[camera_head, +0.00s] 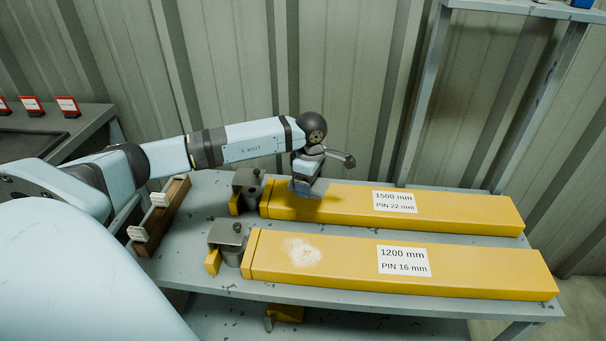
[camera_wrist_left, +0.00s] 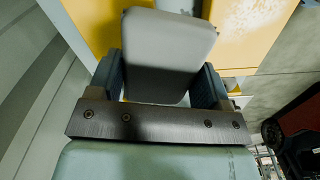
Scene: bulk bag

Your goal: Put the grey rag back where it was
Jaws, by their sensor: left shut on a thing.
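My left gripper (camera_head: 308,178) is above the left end of the yellow 1500 mm beam (camera_head: 455,208). It is shut on the grey rag (camera_head: 305,189), a flat folded-looking pad. The rag is at the beam's upper surface in the head view; I cannot tell whether it touches. In the left wrist view the rag (camera_wrist_left: 167,45) sits between the two dark fingers, with yellow behind it. My right gripper is in no view.
The yellow 1200 mm beam (camera_head: 480,275) lies in front and carries a whitish smear (camera_head: 302,252). Metal fittings (camera_head: 230,236) stand at the beams' left ends. A wooden rack (camera_head: 163,221) with white tags is at the left of the bench (camera_head: 200,268). A corrugated wall is behind.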

